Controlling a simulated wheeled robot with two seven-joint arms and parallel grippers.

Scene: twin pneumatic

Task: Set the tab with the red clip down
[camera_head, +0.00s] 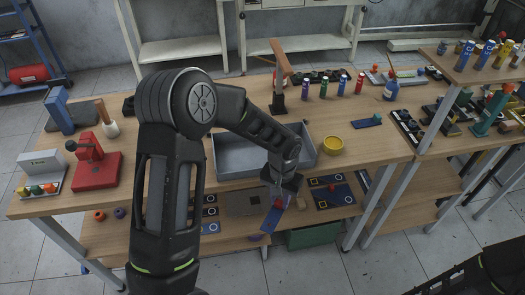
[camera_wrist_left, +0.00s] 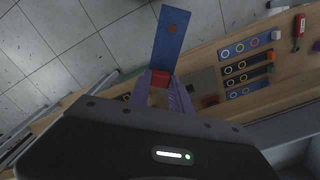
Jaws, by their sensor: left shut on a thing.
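My left gripper (camera_head: 281,198) is shut on the red clip (camera_wrist_left: 160,79) of a blue tab (camera_wrist_left: 170,38). The clip also shows in the head view as a small red spot (camera_head: 279,204), and the tab (camera_head: 271,221) hangs below it. In the left wrist view the tab sticks out past the fingertips (camera_wrist_left: 160,92), with floor behind its far end. In the head view it overlaps the front edge of the table; its exact height is unclear. My right arm shows at the bottom right, but its gripper is out of view.
Dark boards with coloured rings lie beside the gripper, one on the right (camera_head: 334,195) and others (camera_head: 209,212) on the left. A grey-brown plate (camera_head: 241,203) lies between them.

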